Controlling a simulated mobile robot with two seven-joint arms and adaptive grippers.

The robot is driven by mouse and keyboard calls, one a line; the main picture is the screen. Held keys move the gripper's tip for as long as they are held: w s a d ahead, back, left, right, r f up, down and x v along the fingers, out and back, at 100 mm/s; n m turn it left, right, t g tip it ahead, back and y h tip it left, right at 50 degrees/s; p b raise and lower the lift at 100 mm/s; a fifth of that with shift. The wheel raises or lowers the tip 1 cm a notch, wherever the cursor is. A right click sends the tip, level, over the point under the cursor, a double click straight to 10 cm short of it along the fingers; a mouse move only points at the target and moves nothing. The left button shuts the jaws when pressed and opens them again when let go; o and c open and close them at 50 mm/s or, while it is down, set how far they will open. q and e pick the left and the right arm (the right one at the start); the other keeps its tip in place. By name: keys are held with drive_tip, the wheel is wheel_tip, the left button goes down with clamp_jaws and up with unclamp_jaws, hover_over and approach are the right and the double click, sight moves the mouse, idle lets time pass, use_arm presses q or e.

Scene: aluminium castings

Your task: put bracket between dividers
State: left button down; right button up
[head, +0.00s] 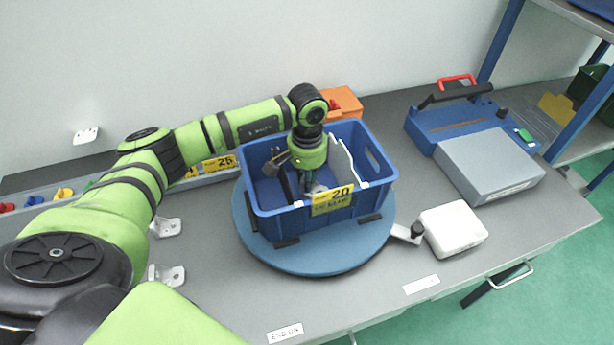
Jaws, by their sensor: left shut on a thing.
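A blue crate (279,224) with a yellow label marked 20 stands on a round blue turntable (330,262). A white divider (343,158) stands inside its right part. A second, greyish upright piece, perhaps another divider, shows left of my gripper and is partly hidden. My left gripper (309,184) points down into the crate, left of the white divider. It is shut on what looks like a pale metal bracket, mostly hidden by the gripper and crate wall. I cannot tell if the bracket touches the floor. My right gripper is out of view.
Loose metal brackets lie on the grey table, at left (166,228) and nearer (166,274). A white box (453,228) stands right of the turntable. A blue and grey device (488,168) is farther right. An orange bin (345,103) stands behind the crate.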

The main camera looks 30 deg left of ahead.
use_arm(q)
drive_tip(key=shift+f, duration=0.15)
drive_tip(key=c, duration=1.2)
unclamp_jaws()
drive_tip(key=shift+r, duration=0.5)
wheel_tip(320, 180, up, 12)
drive_tip(key=b, duration=0.4)
drive_tip(key=shift+f, duration=0.25)
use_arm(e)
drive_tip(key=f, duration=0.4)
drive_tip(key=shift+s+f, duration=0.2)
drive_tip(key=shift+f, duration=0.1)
